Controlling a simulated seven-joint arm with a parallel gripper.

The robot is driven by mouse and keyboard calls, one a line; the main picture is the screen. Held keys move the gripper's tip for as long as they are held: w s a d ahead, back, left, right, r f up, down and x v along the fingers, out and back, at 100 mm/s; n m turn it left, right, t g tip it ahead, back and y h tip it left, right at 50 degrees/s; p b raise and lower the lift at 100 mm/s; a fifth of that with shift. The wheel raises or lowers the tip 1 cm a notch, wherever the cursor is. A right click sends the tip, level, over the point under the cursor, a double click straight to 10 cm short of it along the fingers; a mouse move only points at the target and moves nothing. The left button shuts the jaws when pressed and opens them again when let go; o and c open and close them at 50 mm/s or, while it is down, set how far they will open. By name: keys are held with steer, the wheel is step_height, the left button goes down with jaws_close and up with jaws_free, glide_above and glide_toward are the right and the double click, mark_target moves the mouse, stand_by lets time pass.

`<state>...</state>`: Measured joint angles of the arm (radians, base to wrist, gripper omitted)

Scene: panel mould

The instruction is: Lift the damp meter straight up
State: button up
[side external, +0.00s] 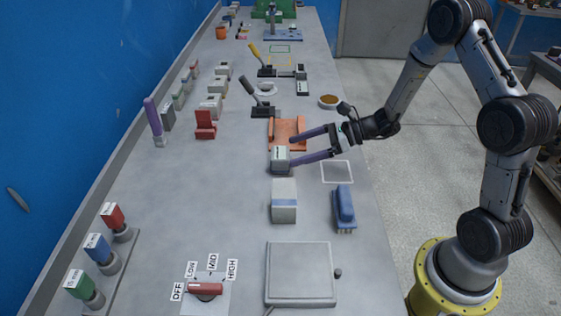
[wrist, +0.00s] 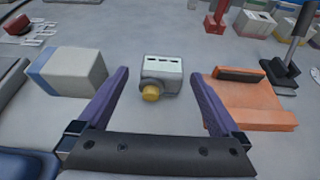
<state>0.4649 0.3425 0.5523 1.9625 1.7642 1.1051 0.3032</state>
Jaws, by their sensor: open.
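The damp meter appears to be the small pale grey box (side external: 281,158) on the bench, with a dark label on its top in the side view. The wrist view shows this box (wrist: 170,68) upright, with dark slots along its top and a yellow knob on its near face. My gripper (side external: 292,150) is open, its two long purple fingers reaching in low from the right. In the wrist view my gripper (wrist: 159,74) has its fingertips on either side of the box, with a visible gap at each side. The near finger is close to the box in the side view.
An orange cradle (side external: 288,130) stands close beside the far finger. A grey block with a blue band (side external: 284,200) stands on the near side. A blue-handled tool (side external: 344,208) lies at right. The outlined white square (side external: 336,172) is empty. A lever (side external: 261,101) stands behind.

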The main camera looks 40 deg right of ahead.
mark_target(279, 152)
steer(key=shift+x, duration=2.7)
steer(key=shift+w+d+r, duration=0.1)
steer(key=shift+w+r, duration=0.05)
steer(key=c, duration=1.5)
jaws_close()
steer(key=shift+r, duration=0.1)
